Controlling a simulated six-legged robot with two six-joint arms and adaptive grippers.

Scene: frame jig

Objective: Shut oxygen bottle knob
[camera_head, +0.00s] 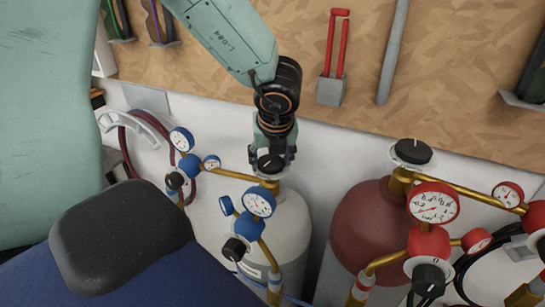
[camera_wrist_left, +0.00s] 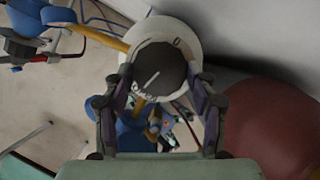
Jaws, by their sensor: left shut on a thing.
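The black knob (camera_head: 270,163) sits on top of the white bottle (camera_head: 292,225) with blue gauges. My left gripper (camera_head: 272,155) comes down on it from above. In the left wrist view, the knob (camera_wrist_left: 158,70) has a white pointer line and sits on a white marked disc (camera_wrist_left: 187,36). The two fingers of my left gripper (camera_wrist_left: 161,78) stand on either side of the knob and are shut on it. The right gripper is not in view.
A dark red bottle (camera_head: 365,225) with its own black knob (camera_head: 412,152) and red gauges (camera_head: 434,203) stands to the right. Blue gauges (camera_head: 260,202) and brass pipes flank the white bottle. A wooden board (camera_head: 440,90) with a red-handled tool (camera_head: 336,50) is behind.

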